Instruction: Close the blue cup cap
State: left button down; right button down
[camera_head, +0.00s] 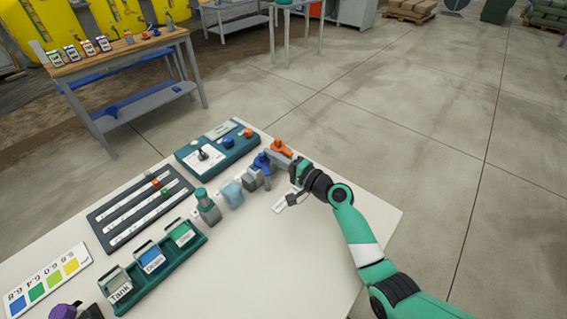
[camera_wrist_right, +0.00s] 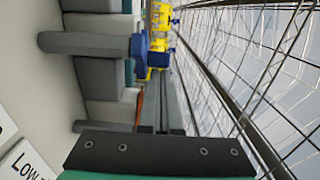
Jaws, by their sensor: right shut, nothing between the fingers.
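A blue cap (camera_head: 262,161) sits at the top of a grey fitting near the far right part of the white table. The blue part also shows left of the finger tips in the right wrist view (camera_wrist_right: 143,52), at the end of a grey post. I cannot tell how far it is closed. My right gripper (camera_head: 274,153) is shut and empty, its fingers close beside the blue cap and the orange-topped fitting (camera_head: 282,146). In the right wrist view the shut fingers (camera_wrist_right: 162,78) point up the picture. Whether they touch the blue part is unclear. My left gripper is out of view.
A translucent pale-blue cup (camera_head: 231,193) and a teal-topped bottle (camera_head: 208,206) stand left of the gripper. A dark teal panel (camera_head: 190,165) lies behind. A green rack (camera_head: 140,285) and slider board (camera_head: 103,228) are farther left. The table's right part is mostly clear.

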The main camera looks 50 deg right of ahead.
dwell(0.4)
